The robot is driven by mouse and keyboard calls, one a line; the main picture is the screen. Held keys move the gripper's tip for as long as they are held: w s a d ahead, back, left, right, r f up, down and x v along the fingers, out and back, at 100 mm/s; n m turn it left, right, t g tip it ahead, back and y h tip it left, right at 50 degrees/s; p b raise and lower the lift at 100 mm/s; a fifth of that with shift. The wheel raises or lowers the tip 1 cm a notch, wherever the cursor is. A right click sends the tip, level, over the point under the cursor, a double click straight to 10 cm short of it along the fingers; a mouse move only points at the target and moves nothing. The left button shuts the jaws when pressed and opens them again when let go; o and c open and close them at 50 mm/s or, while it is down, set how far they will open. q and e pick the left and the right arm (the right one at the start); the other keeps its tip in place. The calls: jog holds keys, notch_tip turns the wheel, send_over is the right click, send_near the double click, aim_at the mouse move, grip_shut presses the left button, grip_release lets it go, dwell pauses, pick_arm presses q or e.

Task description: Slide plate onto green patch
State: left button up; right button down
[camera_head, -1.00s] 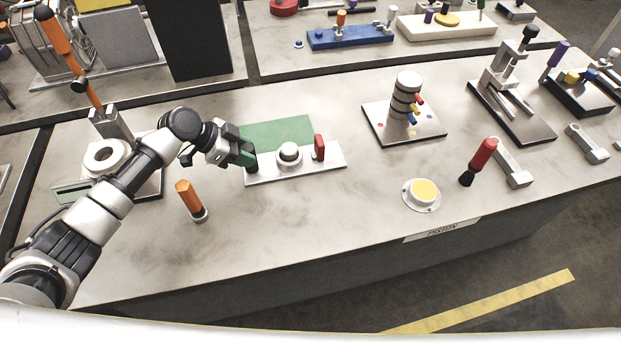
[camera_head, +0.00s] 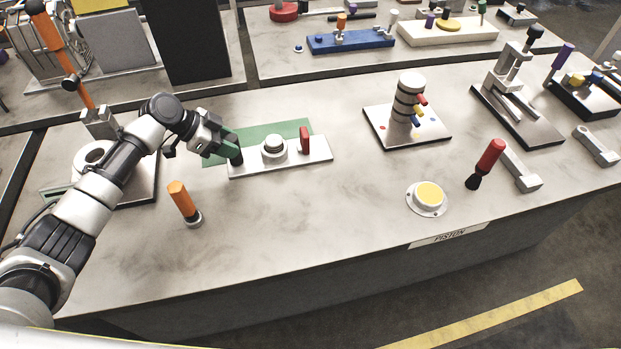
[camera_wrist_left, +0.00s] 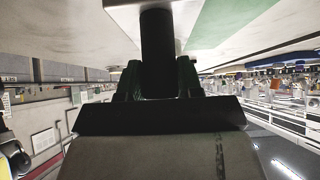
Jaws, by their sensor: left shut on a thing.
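The long pale plate (camera_head: 315,154) lies on the bench, with a grey knob (camera_head: 274,147) in its middle and a red tab (camera_head: 304,140) towards its right end. The green patch (camera_head: 272,130) shows behind and to the left of it. The plate overlaps the patch's front part, while its right end and front edge lie on bare bench. My left gripper (camera_head: 234,153) is shut on the dark upright handle at the plate's left end. In the left wrist view this handle (camera_wrist_left: 157,55) stands between the fingers, and the patch (camera_wrist_left: 222,22) shows beside it. My right gripper is not in view.
An orange-handled tool (camera_head: 180,200) stands in front of the plate to the left. A white ring part (camera_head: 88,160) lies at the far left, near my arm. A yellow button (camera_head: 429,194) and a pegged post on a base (camera_head: 408,105) are to the right.

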pick_arm(q)
jog(key=shift+a, duration=0.1)
jog(key=shift+w+a+f+b, duration=0.2)
jog(key=shift+w+a+b, duration=0.25)
jog(key=shift+b, duration=0.25)
jog(key=w+a+b, duration=0.2)
jog(key=b, duration=0.1)
jog(key=w+a+b, duration=0.2)
jog(key=a+b, duration=0.1)
jog(key=shift+w+r+b, duration=0.1)
jog(key=shift+w+b, duration=0.2)
jog(key=shift+b, duration=0.1)
jog(key=shift+a+r, duration=0.1)
jog(key=o, duration=1.2)
jog(key=shift+c, duration=0.2)
